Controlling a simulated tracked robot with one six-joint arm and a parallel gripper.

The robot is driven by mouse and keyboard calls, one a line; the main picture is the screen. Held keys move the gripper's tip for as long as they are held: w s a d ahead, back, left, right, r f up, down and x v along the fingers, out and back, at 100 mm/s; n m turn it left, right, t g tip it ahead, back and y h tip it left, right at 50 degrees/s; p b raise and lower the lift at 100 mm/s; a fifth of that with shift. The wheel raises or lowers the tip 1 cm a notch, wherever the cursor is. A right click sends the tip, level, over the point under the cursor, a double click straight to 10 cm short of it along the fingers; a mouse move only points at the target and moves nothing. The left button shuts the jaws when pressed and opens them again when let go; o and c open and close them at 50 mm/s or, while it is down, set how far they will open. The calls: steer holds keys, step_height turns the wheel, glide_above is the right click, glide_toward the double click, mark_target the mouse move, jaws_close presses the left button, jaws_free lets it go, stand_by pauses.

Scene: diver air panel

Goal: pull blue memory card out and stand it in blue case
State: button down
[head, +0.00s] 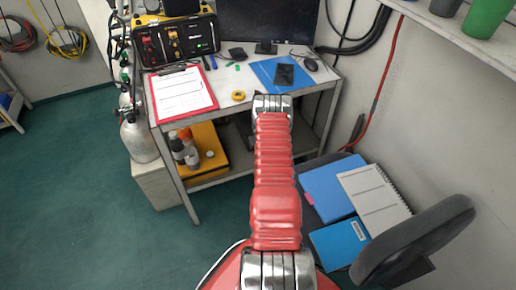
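I cannot make out a blue memory card for certain. A small blue piece (206,62) lies on the desk in front of the black-and-yellow panel (176,42), too small to identify. I cannot pick out a blue case for certain either. My red arm reaches up the middle of the head view and ends in a silver joint over the desk's front edge. My gripper does not show; the arm's end hides whatever lies beyond it.
The desk (228,106) holds a red clipboard (183,92), a yellow tape roll (238,96), a blue sheet (266,73) with a dark device (288,75), a mouse (311,65) and a monitor (265,22). A chair (415,240) with blue folders (332,188) stands right. Green floor is clear at left.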

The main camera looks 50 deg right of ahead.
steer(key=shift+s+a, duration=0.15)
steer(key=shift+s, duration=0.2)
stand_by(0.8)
